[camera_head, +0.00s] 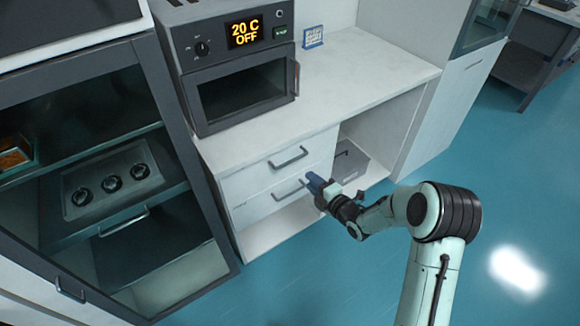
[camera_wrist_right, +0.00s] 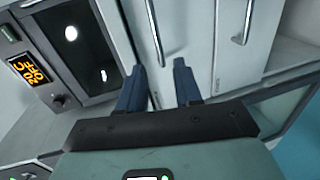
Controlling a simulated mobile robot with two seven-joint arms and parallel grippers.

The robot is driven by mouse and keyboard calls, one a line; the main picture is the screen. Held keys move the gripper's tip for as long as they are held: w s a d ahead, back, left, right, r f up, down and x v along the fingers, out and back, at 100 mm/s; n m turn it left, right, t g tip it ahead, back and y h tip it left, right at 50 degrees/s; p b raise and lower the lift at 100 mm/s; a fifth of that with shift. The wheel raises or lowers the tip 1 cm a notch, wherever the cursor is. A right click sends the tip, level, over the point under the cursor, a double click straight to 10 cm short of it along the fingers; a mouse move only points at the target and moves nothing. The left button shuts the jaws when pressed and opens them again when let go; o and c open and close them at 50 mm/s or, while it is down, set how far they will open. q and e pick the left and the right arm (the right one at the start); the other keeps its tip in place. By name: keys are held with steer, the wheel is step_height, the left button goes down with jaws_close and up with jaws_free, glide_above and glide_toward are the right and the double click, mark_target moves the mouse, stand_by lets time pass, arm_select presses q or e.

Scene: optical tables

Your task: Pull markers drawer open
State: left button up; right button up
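Two white drawers sit under the counter, and no label shows which one is the markers drawer. The upper drawer (camera_head: 262,172) has a grey bar handle (camera_head: 288,158). The lower drawer (camera_head: 254,206) has a similar handle (camera_head: 288,190). Both look shut. My right gripper (camera_head: 314,182) is in front of the drawers, beside the right end of the lower handle in the head view. In the right wrist view the open fingers (camera_wrist_right: 160,82) are either side of the upper handle's line (camera_wrist_right: 153,28); the lower handle (camera_wrist_right: 245,24) is further right. Contact is unclear. My left gripper is not visible.
An oven (camera_head: 240,90) with a "20 C OFF" display stands on the white counter (camera_head: 345,85). A grey box (camera_head: 350,160) sits in the open bay right of the drawers. A dark glass-fronted cabinet (camera_head: 160,90) stands left. Blue floor (camera_head: 300,280) is clear in front.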

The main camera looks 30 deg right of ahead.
mark_target(291, 162)
steer(key=x, duration=1.3)
steer(key=shift+w+r+p, duration=0.25)
steer(key=shift+p, duration=0.1)
jaws_close()
